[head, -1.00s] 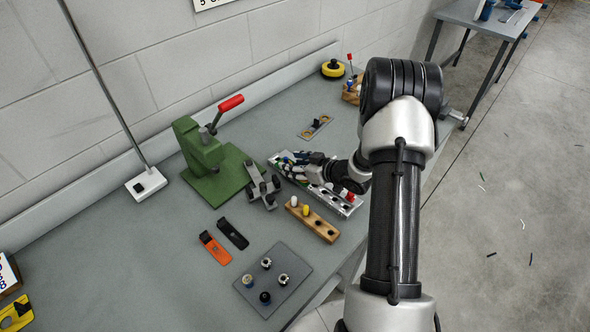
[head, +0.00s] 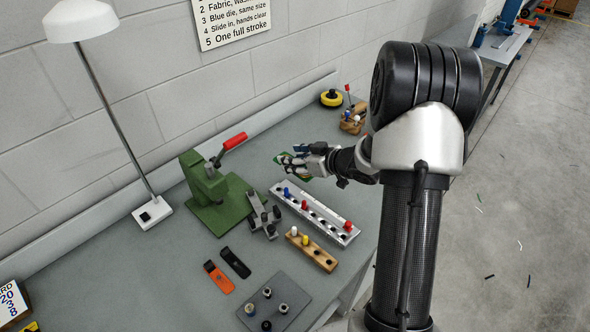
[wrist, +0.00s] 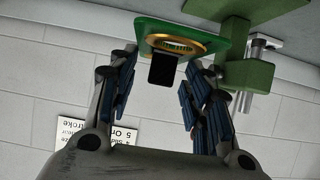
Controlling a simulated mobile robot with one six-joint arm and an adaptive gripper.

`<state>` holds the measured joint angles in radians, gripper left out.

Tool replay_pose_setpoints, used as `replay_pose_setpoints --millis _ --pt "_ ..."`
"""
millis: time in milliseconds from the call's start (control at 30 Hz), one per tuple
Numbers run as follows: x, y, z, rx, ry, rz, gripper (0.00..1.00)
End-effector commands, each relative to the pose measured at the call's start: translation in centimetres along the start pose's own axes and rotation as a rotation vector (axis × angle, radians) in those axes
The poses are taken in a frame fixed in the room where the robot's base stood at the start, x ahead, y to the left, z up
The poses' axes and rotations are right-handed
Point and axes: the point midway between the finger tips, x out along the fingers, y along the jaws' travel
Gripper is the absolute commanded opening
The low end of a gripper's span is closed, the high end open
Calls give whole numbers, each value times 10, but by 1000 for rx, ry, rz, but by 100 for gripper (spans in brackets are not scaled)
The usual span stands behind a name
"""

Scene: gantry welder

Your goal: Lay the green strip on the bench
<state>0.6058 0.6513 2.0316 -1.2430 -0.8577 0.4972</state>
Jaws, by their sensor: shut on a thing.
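The green strip (wrist: 218,35) shows in the wrist view across the fingertips, with a brass ring and a black tab on it. In the head view, only small green parts of it (head: 279,158) show at the fingertips. My gripper (wrist: 162,66) is shut on the strip, with its blue-padded fingers on either side of the black tab. In the head view, my gripper (head: 290,161) is above the grey bench (head: 110,262), behind the metal rack. The fingers and wrist hide much of the strip there.
A green press (head: 207,185) with a red handle stands left of my gripper. A metal rack (head: 320,217) with blue and red pegs and a wooden block (head: 318,252) lie in front. Orange (head: 218,278) and black (head: 235,262) strips lie left. Bare bench lies at front left.

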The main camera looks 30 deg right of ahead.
Motion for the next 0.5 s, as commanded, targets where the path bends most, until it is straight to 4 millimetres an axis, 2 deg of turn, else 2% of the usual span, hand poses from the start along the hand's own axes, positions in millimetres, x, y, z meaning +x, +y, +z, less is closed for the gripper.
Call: replay_pose_setpoints --millis 33,133,367,467,500 --pt "-7 0 -12 -2 1 1 29" --pt "-13 0 -24 -1 0 1 29" --pt "-18 -1 -34 1 -1 0 29" --pt "-18 -9 -40 -2 2 1 29" --pt "-18 -18 -44 -3 4 1 29"
